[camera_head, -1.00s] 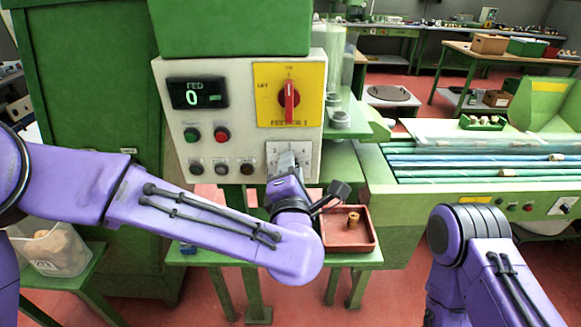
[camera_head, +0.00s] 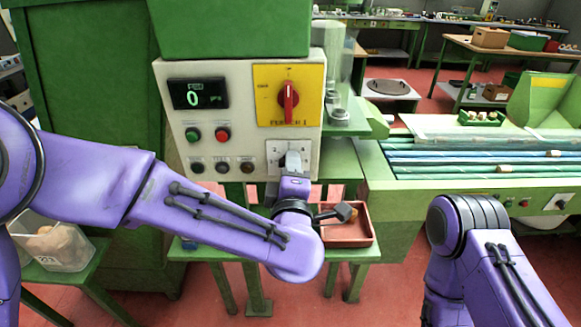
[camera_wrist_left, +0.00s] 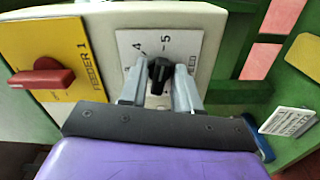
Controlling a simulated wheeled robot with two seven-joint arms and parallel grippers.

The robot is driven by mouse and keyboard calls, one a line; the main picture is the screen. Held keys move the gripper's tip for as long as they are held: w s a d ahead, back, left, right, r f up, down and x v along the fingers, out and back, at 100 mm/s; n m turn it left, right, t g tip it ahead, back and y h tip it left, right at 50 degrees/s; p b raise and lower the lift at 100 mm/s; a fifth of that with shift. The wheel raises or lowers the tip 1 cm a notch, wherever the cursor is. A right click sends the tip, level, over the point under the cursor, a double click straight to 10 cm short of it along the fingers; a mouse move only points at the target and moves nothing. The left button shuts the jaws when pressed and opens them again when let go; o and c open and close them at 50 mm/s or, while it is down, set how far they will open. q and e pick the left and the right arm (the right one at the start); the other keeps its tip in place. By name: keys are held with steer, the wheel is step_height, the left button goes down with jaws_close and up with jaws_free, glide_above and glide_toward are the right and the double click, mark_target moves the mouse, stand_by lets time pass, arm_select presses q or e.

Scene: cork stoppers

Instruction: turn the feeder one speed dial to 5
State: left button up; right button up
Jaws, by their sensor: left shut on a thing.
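The feeder one speed dial is a black knob (camera_wrist_left: 159,72) on a white scale plate (camera_wrist_left: 190,41), low on the right of the control box. In the wrist view the numbers 4 and 5 show above the knob; its exact setting is hard to read. My left gripper (camera_wrist_left: 159,88) has its two grey fingers on either side of the knob, shut on it. In the head view this gripper (camera_head: 291,163) covers most of the dial. My right arm shows at the lower right, but its gripper is out of view.
The control box (camera_head: 240,135) carries a red switch (camera_head: 288,97) on a yellow FEEDER 1 plate, several buttons and a display (camera_head: 198,93) reading 0. A red tray (camera_head: 358,236) sits below, beside my left wrist. Green machinery stands to the right.

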stand_by(0.4)
arm_select(q)
steer(key=o, duration=0.7)
steer(key=shift+o, duration=0.2)
steer(key=shift+s, duration=0.1)
steer(key=s+b, duration=0.3)
steer(key=s, duration=0.7)
steer(key=shift+s, duration=0.25)
steer(key=shift+d, duration=0.1)
